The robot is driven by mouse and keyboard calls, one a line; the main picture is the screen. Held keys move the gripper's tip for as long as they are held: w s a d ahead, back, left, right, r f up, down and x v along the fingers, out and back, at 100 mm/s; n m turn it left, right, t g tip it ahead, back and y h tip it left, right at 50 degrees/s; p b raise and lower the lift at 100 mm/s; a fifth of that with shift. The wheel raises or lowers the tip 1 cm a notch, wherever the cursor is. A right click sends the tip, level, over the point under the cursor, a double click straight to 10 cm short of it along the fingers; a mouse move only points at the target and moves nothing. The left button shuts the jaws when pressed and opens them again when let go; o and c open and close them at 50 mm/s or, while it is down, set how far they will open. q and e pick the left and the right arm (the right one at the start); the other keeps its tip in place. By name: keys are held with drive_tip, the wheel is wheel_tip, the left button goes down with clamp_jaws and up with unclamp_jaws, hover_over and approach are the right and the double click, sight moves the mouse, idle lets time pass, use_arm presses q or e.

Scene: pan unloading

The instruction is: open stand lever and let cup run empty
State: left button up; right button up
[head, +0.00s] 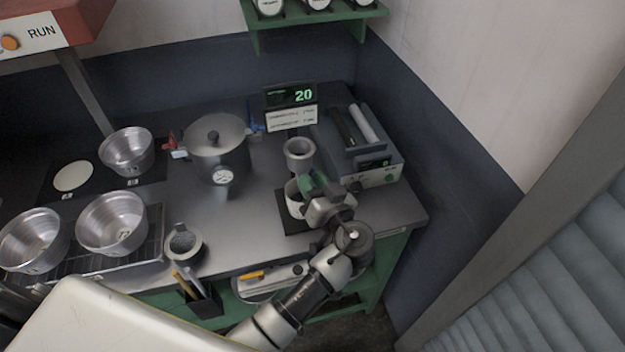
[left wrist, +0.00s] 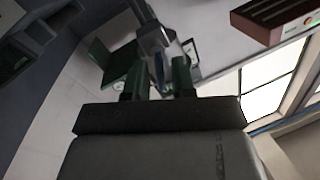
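A metal cup (head: 299,152) sits at the top of a small stand near the back right of the counter. A white beaker (head: 294,200) stands below it on a dark pad (head: 290,226), partly hidden by my gripper. My left gripper (head: 312,184) is at the stand, in front of and just below the cup. In the left wrist view its green fingers (left wrist: 157,78) are apart, with a thin grey-blue part of the stand (left wrist: 158,66) showing between or beyond them. I cannot tell whether they touch it. The lever is not clearly made out. My right gripper is not in view.
A display reading 20 (head: 291,96) stands behind the cup. A grey-green device (head: 375,165) is close on the right. Several metal pans (head: 112,222) and a small strainer cup (head: 183,243) are further left.

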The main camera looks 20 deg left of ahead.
use_arm(q)
clamp_jaws()
drive_tip(key=m+b, duration=0.2)
drive_tip(key=b, duration=0.1)
drive_tip(key=shift+w+d+f, duration=0.1)
drive_tip(key=shift+w+f, duration=0.05)
drive_tip(key=shift+o, duration=1.3)
unclamp_jaws()
